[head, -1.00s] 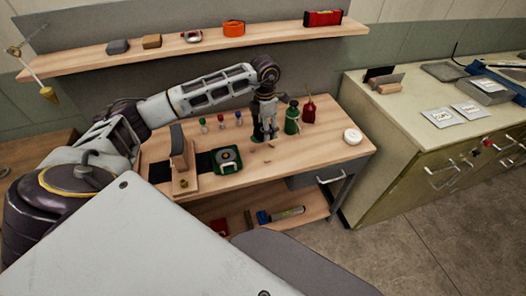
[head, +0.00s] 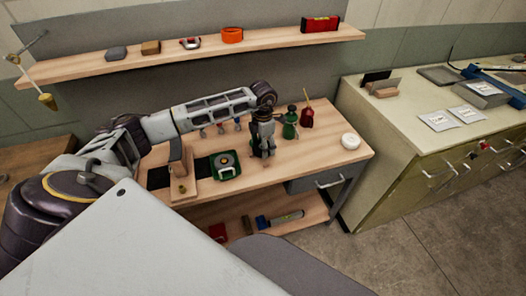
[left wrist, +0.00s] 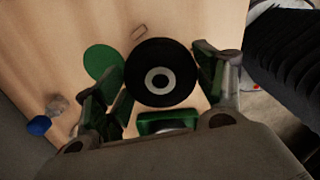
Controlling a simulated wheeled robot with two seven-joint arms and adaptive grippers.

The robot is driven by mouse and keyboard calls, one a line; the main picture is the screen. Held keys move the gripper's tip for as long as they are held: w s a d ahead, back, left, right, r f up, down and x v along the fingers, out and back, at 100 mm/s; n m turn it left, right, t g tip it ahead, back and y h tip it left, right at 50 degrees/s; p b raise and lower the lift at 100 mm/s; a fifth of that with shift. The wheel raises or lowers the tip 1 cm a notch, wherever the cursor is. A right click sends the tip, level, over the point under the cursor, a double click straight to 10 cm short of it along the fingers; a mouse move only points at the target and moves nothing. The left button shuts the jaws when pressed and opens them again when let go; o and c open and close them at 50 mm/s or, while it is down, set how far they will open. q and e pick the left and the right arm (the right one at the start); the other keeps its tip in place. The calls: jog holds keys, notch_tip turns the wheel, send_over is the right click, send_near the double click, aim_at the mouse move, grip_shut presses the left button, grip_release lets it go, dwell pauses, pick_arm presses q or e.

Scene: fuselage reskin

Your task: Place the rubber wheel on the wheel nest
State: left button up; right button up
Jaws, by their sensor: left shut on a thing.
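The rubber wheel (left wrist: 158,80) is a black disc with a white ring at its centre. In the left wrist view it sits between the fingers of my left gripper (left wrist: 160,75), which is shut on it. In the head view the left gripper (head: 266,155) points down over the workbench, and the wheel is not clearly visible there. A green square tray (head: 226,166) with a round centre lies left of the gripper; its edge shows in the left wrist view (left wrist: 167,116). A flat green round shape (left wrist: 102,61) lies beside the wheel. I cannot tell which is the wheel nest. My right gripper is out of view.
A green bottle (head: 290,126) and a red bottle (head: 307,116) stand close right of the gripper. Small capped bottles (head: 220,128) stand behind, partly covered by my arm. A wooden stand (head: 183,188) is left of the tray. A white round item (head: 350,141) lies right; bench front is clear.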

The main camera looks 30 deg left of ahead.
pick_arm(q)
jog(key=shift+f, duration=0.35)
notch_tip(320, 180, down, 2)
jog(key=shift+f, duration=0.55)
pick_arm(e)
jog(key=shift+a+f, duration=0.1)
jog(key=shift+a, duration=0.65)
pick_arm(q)
jog(key=o, duration=1.3)
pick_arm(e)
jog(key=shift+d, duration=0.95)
